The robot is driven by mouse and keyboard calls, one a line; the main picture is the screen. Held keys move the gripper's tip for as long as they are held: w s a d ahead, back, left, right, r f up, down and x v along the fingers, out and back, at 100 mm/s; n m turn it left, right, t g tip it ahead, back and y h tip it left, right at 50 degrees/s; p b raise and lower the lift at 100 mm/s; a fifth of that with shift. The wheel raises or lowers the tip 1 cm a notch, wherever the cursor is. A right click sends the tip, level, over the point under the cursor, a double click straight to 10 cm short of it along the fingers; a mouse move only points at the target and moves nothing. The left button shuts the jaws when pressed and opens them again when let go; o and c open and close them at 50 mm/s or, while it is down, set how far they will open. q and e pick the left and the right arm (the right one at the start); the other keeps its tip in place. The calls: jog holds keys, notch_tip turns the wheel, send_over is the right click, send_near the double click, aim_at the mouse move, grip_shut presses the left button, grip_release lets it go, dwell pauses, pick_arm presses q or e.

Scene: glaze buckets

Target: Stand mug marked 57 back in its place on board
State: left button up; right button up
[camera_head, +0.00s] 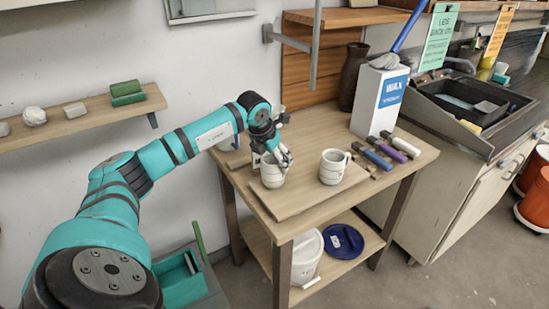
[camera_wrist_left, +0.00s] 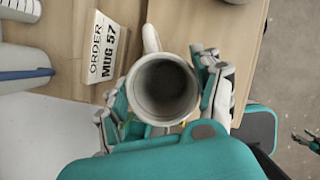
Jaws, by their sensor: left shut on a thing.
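My left gripper (camera_head: 274,158) is shut on a white mug (camera_head: 272,174) over the left part of the wooden board (camera_head: 308,198) on the table. In the left wrist view the fingers (camera_wrist_left: 167,92) lie on both sides of this mug (camera_wrist_left: 163,90), which shows its open, empty mouth and its handle toward the top. I cannot tell whether its base touches the board. A card reading "ORDER MUG 57" (camera_wrist_left: 104,47) stands beside it in that view. No number is readable on the mug.
A second white mug (camera_head: 334,167) stands on the board to the right.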

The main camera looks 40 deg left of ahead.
pick_arm(q)
jog(key=o, duration=1.5)
jog(key=shift+c, duration=0.2)
jog(key=shift+r, duration=0.2)
jog(key=shift+s+r, duration=0.15)
jog(key=shift+r, duration=0.2)
jog(key=b+v, duration=0.1)
jog(key=v, duration=1)
jog(key=shift+b, duration=0.3)
